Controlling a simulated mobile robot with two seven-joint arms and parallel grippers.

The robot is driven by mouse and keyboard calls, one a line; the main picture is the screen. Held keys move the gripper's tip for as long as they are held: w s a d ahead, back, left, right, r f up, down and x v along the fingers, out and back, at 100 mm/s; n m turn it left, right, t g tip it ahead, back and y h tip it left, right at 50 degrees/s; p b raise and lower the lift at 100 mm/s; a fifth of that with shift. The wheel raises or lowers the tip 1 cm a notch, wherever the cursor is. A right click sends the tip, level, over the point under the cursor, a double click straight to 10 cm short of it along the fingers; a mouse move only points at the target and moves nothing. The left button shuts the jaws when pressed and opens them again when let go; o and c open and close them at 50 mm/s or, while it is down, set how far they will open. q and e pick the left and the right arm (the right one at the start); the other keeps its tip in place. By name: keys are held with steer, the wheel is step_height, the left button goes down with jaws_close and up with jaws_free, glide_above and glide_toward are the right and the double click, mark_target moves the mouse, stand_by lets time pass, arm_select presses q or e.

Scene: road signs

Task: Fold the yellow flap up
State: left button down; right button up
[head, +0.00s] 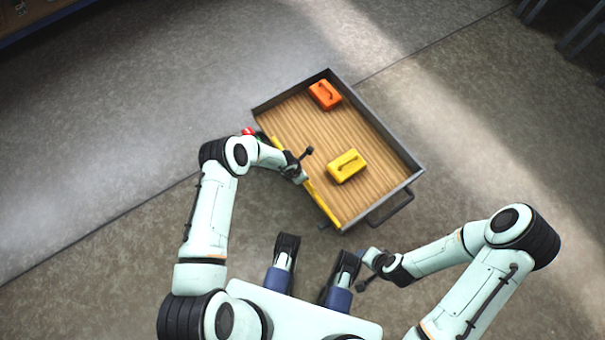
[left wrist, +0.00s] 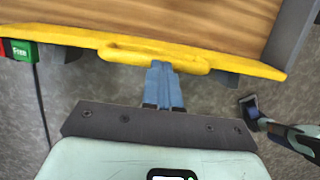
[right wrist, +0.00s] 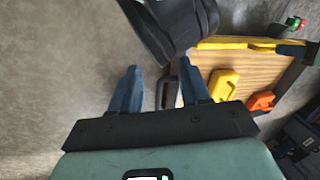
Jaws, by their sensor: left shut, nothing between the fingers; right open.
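The yellow flap (head: 323,207) shows from above as a narrow strip along the left front side of the wood-floored cart; I cannot tell its exact tilt. In the left wrist view the flap (left wrist: 70,36) carries a yellow loop handle (left wrist: 150,57). My left gripper (head: 301,178) is at the flap's middle. Its blue fingers (left wrist: 165,70) are shut and empty, with their tips at or just under the handle; contact is unclear. My right gripper (head: 365,255) is open and empty, off the cart's front corner. Its spread fingers show in the right wrist view (right wrist: 160,88).
The cart (head: 392,148) has dark grey side walls and a handle bar (head: 392,209) at its lower right. A yellow case (head: 346,167) and an orange case (head: 324,95) sit inside. A red and green sign (left wrist: 22,50) marked "Free" is beside the flap's end.

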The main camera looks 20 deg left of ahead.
arm_select(q)
steer(key=s+p+v, duration=0.1)
steer(key=p+v, duration=0.3)
steer(key=v, duration=0.8)
steer(key=shift+a+r, duration=0.15)
steer(key=shift+a, duration=0.25)
arm_select(e)
steer(key=s+a+r+g+y, duration=0.1)
steer(key=s+a+r+g, duration=0.1)
steer(key=s+r, duration=0.3)
steer(key=shift+s+a+r+n, duration=0.3)
steer(key=shift+s+a, duration=0.15)
steer(key=shift+s, duration=0.65)
arm_select(q)
steer(key=s+d+r+m+g+h, duration=0.1)
steer(key=s+d+r+m+g, duration=0.1)
steer(key=s+m, duration=1.1)
steer(key=s+d+r+m+g, duration=0.1)
steer(key=s+d+r+m, duration=0.15)
steer(key=s+m, duration=1.05)
step_height(320, 180, up, 12)
steer(key=s+n+p, duration=0.1)
steer(key=p, duration=1.2)
steer(key=shift+s+d+n+g, duration=0.25)
steer(key=shift+n+g, duration=0.05)
arm_select(e)
step_height(320, 180, up, 12)
steer(key=shift+w+r+g, duration=0.15)
steer(key=shift+w+g, duration=0.25)
steer(key=shift+w, duration=0.05)
